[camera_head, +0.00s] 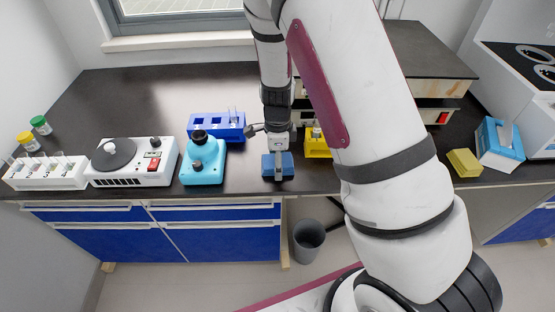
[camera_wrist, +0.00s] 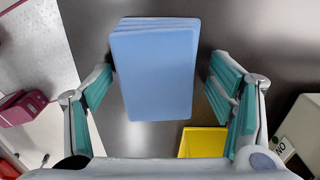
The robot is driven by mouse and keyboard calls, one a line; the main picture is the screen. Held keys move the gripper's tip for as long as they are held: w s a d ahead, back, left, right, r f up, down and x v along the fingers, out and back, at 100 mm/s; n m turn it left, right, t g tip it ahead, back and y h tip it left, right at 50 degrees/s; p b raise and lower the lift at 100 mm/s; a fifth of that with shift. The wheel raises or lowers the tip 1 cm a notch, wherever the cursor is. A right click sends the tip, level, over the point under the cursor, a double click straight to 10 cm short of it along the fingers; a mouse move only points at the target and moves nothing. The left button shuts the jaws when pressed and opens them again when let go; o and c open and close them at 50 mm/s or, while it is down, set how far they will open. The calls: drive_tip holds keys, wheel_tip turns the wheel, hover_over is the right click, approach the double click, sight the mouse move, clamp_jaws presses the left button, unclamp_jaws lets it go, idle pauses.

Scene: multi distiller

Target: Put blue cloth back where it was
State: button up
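The blue cloth (camera_head: 278,166) is a folded, flat, layered rectangle. In the head view it lies near the front edge of the dark bench top (camera_head: 240,176), right of the turquoise device. My gripper (camera_head: 277,150) points down over it. In the wrist view the blue cloth (camera_wrist: 155,75) shows between the two spread fingers of my gripper (camera_wrist: 163,70). The left finger is close to the cloth's left edge, and a gap shows on the right. I cannot tell whether the left finger touches it.
A yellow holder (camera_head: 317,145) stands just right of my gripper; a blue rack (camera_head: 216,126) and turquoise device (camera_head: 203,163) stand left. A stirrer (camera_head: 132,162) and white vial rack (camera_head: 45,173) are farther left. A yellow sponge (camera_head: 464,163) and tissue box (camera_head: 499,147) are right.

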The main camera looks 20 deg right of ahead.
drive_tip(key=shift+r, duration=0.1)
wheel_tip(320, 180, up, 12)
drive_tip(key=p, duration=0.1)
drive_tip(key=s+a+r+n+t+y, duration=0.1)
drive_tip(key=s+r+n, duration=0.4)
drive_tip(key=r, duration=0.3)
drive_tip(key=s+r+n+t+y, duration=0.1)
drive_tip(key=s+r+n, duration=0.4)
drive_tip(key=s+r, duration=0.15)
drive_tip(key=s+r+n+t+h, duration=0.1)
drive_tip(key=s+r+n, duration=0.2)
drive_tip(key=s+n, duration=0.2)
drive_tip(key=s+d+r+n+t+h, duration=0.1)
drive_tip(key=s+r+n, duration=0.2)
drive_tip(key=s+n, duration=0.3)
drive_tip(key=s, duration=0.2)
drive_tip(key=shift+s+d+r+n, duration=0.2)
drive_tip(key=shift+s+r+n, duration=0.1)
drive_tip(key=shift+s, duration=0.1)
